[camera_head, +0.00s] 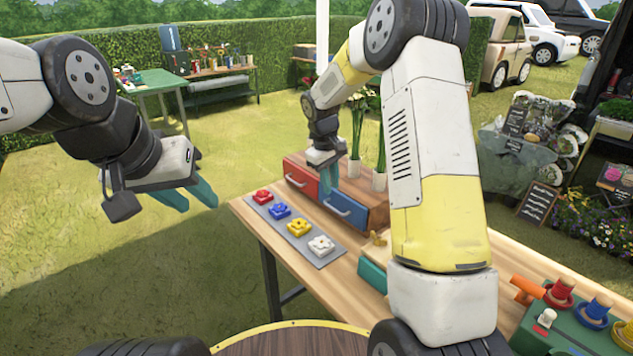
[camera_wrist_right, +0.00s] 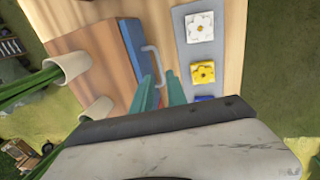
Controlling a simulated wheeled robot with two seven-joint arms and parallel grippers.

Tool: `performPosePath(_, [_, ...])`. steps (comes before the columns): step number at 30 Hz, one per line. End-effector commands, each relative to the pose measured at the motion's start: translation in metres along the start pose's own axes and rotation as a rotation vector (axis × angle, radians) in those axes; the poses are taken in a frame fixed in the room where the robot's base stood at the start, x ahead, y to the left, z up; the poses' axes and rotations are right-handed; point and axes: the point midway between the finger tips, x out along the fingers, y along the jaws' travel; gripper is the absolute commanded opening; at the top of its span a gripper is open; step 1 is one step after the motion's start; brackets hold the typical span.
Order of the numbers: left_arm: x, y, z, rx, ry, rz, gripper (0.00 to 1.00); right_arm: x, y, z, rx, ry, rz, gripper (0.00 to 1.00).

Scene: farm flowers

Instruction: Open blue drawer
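A wooden drawer box (camera_head: 374,198) stands on the table, with a red drawer (camera_head: 301,176) on the left and the blue drawer (camera_head: 347,209) on the right. The blue drawer looks shut. In the right wrist view, the blue drawer front (camera_wrist_right: 131,44) has a grey handle (camera_wrist_right: 155,57). My right gripper (camera_head: 327,182) is in front of the box. In the wrist view, its teal fingers (camera_wrist_right: 161,92) are apart, near one end of the handle; I cannot tell whether they touch it. My left gripper (camera_head: 192,194) is open and empty, left of the table.
A grey strip (camera_head: 268,223) with red, blue, yellow and white flower blocks lies before the box. White vases with green stems (camera_head: 379,181) stand behind it. A green box with coloured pegs (camera_head: 571,334) is at the right. Grass is clear on the left.

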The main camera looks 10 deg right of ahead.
Motion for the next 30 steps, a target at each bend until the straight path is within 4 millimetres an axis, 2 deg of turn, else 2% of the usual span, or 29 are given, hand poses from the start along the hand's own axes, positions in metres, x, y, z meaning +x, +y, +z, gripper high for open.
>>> performPosePath(5, [0.0, 0.0, 0.0, 0.0, 0.0, 0.0, 0.36, 0.016, 0.0, -0.003, -0.012, -0.011, 0.001, 0.18])
performPosePath(18, [0.0, 0.0, 0.0, 0.0, 0.0, 0.0, 0.36, 0.079, 0.0, -0.002, -0.01, -0.01, 0.001, 0.18])
performPosePath(29, [0.0, 0.0, 0.0, 0.0, 0.0, 0.0, 0.36, 0.086, 0.0, -0.003, -0.009, -0.007, 0.002, 0.18])
performPosePath(30, [0.0, 0.0, 0.0, 0.0, 0.0, 0.0, 0.36, 0.086, 0.0, -0.003, -0.009, -0.007, 0.001, 0.14])
